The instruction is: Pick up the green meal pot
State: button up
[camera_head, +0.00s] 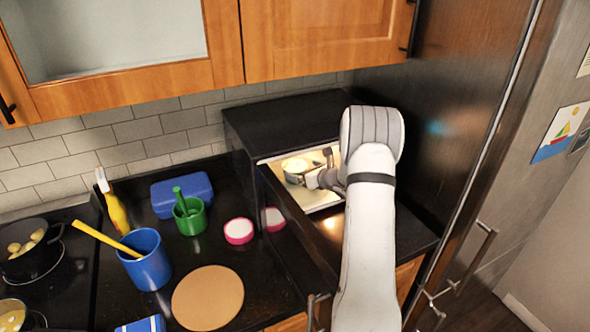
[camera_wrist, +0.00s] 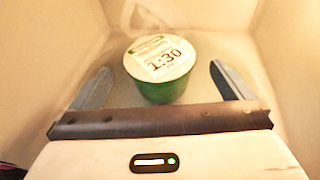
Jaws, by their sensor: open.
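The green meal pot (camera_wrist: 163,88) stands upright inside the lit microwave, its white lid label reading 1:30. It also shows in the head view (camera_head: 296,176), inside the open microwave (camera_head: 284,122). My gripper (camera_head: 316,170) reaches through the microwave opening from the right. In the wrist view my gripper (camera_wrist: 162,85) is open, with one finger on each side of the pot. The pot appears between or just beyond the fingertips, with visible space on both sides. I cannot tell its exact depth relative to the fingertips.
The microwave's open door (camera_head: 292,222) extends toward the front left. Its inner walls are close around my gripper. A green mug (camera_head: 190,217), a blue cup (camera_head: 146,262) and a round board (camera_head: 208,298) are on the counter to the left. A tall fridge (camera_head: 450,110) stands at right.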

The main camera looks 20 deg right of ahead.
aim_at(298, 167)
jog(key=p+x, duration=0.1)
jog(key=x, duration=0.3)
jog(key=shift+w+a+f, duration=0.1)
jog(key=shift+w, duration=0.2)
jog(key=shift+c, duration=0.6)
jog(key=c, duration=0.9)
jog(key=shift+c, duration=0.6)
